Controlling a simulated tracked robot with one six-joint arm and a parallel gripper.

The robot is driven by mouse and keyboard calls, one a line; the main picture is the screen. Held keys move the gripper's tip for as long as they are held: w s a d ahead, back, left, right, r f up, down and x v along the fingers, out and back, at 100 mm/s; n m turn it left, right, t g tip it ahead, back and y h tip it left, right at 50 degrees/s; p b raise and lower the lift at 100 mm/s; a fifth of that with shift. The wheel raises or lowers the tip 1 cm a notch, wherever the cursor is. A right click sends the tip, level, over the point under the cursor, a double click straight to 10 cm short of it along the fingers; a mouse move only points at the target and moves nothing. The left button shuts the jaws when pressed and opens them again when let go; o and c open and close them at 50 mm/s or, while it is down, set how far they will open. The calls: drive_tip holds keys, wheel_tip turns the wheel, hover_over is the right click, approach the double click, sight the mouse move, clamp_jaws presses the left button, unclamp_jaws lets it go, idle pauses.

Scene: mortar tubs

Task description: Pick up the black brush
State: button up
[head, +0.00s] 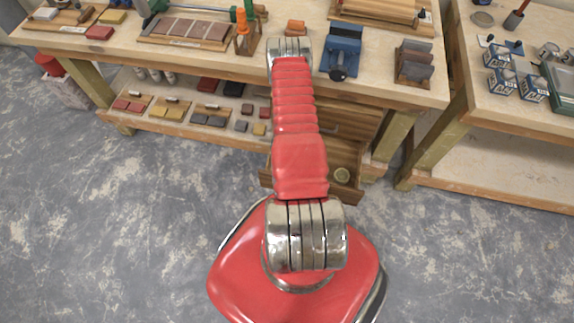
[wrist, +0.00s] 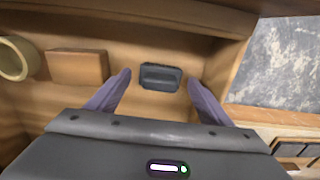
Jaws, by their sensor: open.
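A small dark grey to black block-like object, which looks like the black brush (wrist: 160,77), lies in an open wooden drawer (wrist: 210,20). No bristles show in the wrist view. My gripper (wrist: 159,80) is open, with one purple-grey finger on each side of the brush and a gap to each. I cannot tell how high the fingertips are above it. In the head view the drawer (head: 352,194) shows beside my red arm, which hides the brush and the gripper.
In the drawer, an orange-brown block (wrist: 78,67) lies left of the gripper, with a cream ring-shaped item (wrist: 16,59) farther left. Drawer walls surround the space. The workbench (head: 215,62) above carries a blue tool (head: 342,50) and several sharpening stones.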

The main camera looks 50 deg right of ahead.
drive_tip(key=shift+c, duration=0.2)
drive_tip(key=c, duration=1.1)
